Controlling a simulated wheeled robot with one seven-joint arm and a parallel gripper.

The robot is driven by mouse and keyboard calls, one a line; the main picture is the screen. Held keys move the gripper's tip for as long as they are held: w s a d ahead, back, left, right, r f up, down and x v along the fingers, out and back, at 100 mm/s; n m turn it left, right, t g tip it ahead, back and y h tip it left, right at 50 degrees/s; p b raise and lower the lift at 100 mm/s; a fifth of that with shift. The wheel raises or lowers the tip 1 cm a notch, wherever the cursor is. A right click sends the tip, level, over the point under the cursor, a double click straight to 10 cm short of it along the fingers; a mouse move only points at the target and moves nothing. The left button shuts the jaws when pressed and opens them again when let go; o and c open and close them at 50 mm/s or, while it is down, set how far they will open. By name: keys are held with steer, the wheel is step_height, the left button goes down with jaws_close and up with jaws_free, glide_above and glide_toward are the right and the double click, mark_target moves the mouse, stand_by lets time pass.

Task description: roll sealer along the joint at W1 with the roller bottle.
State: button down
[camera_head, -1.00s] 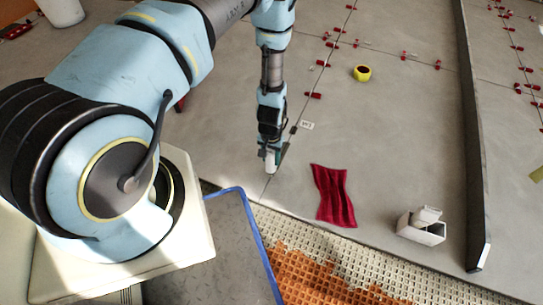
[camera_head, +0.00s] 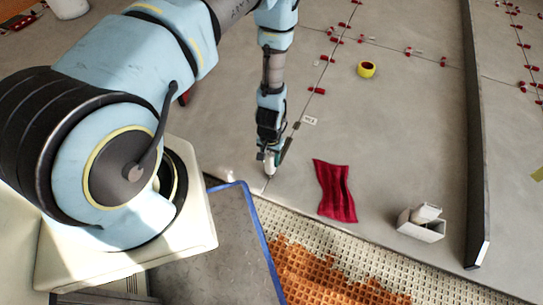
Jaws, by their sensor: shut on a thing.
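My gripper (camera_head: 271,158) points down at the near end of the joint (camera_head: 301,110), a thin dark line running up and right across the grey tiles. It is shut on a small whitish thing, seemingly the roller bottle (camera_head: 268,167), mostly hidden by the fingers. Its lower end is at or just above the floor by the joint; I cannot tell if it touches. A small white label (camera_head: 309,120), its writing too small to read surely, lies just right of the joint.
A red cloth (camera_head: 335,190) lies right of my gripper, with a white open container (camera_head: 421,224) beyond it. A long dark bar (camera_head: 475,150) stands at the right. Orange-patched mesh (camera_head: 310,268) is in front.

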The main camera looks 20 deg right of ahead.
steer(key=shift+s+a, duration=0.45)
steer(key=shift+s, duration=0.1)
steer(key=shift+s+a+r+p, duration=0.1)
steer(key=shift+s+a+p, duration=0.15)
steer(key=shift+p, duration=0.2)
steer(key=shift+s+a, duration=0.2)
steer(key=shift+s, duration=0.1)
